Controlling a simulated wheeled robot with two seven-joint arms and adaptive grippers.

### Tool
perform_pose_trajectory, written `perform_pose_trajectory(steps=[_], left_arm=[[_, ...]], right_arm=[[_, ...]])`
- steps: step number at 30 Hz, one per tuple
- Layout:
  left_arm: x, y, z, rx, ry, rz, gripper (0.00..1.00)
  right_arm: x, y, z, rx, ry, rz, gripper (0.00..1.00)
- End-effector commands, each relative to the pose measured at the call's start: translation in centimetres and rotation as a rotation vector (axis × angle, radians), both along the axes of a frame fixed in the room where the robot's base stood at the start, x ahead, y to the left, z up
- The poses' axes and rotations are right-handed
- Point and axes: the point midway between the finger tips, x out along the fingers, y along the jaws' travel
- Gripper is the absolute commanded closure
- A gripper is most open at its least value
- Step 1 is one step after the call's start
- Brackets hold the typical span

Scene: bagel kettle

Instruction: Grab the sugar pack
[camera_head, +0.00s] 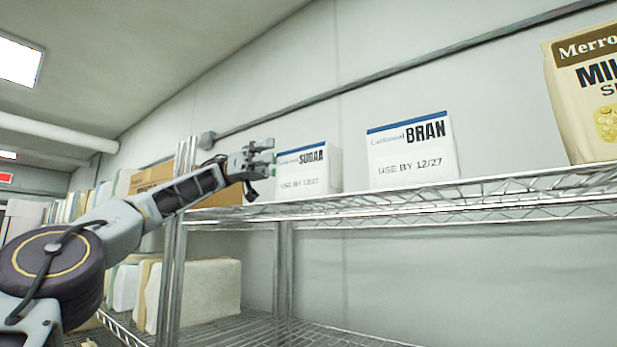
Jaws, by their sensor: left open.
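The sugar pack (304,171) is a white box with a blue top edge and the word SUGAR. It stands upright on the upper wire shelf, left of the bran pack. My left gripper (262,159) is at the left side of the sugar pack, level with its upper part. The gripper is open, and its fingers are close to the pack's left edge. I cannot tell whether they touch it. The lower left edge of the pack is close to the gripper. My right gripper is not in view.
The upper wire shelf (480,198) runs to the right. A bran pack (412,152) and a large beige bag (585,95) stand on it. A metal post (172,270) rises near my left arm. White packs (205,290) sit on the lower shelf. A cardboard box (150,177) is behind the arm.

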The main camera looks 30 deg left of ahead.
Motion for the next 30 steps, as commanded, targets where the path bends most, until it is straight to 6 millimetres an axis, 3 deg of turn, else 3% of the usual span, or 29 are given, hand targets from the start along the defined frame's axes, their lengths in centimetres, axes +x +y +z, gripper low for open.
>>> perform_pose_trajectory(steps=[18,30], left_arm=[[-0.5,-4.1,-0.2,0.0,0.0,0.0,0.21],[-0.5,-4.7,-0.2,0.0,-0.001,0.001,0.21]], right_arm=[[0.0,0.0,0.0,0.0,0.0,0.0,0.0],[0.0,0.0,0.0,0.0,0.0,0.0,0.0]])
